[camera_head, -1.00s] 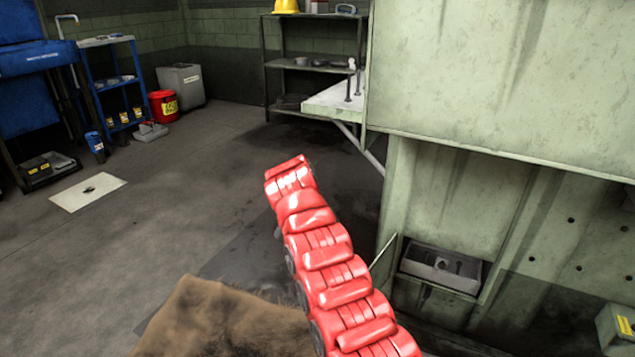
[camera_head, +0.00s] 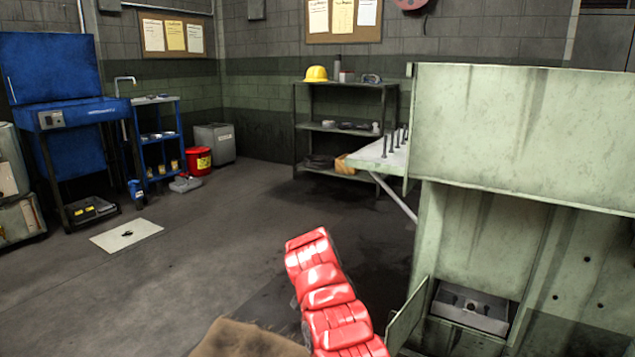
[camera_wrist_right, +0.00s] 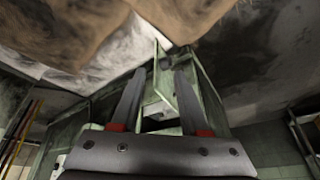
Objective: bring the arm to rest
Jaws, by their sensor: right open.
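My red segmented arm rises from the bottom edge, right of the middle, in the head view. No gripper fingers show at its top there. In the right wrist view my right gripper (camera_wrist_right: 159,80) is open, with two dark fingers apart and nothing between them. Beyond the fingers are pale green metal panels (camera_wrist_right: 210,98). My left gripper is in neither view.
The green machine (camera_head: 525,130) fills the right side, with a grey bin (camera_head: 470,308) in its opening. Several bolts stand on its side ledge (camera_head: 372,157). Brown material (camera_head: 245,340) lies at the bottom. A shelf (camera_head: 345,127) stands behind. Floor at left is mostly open.

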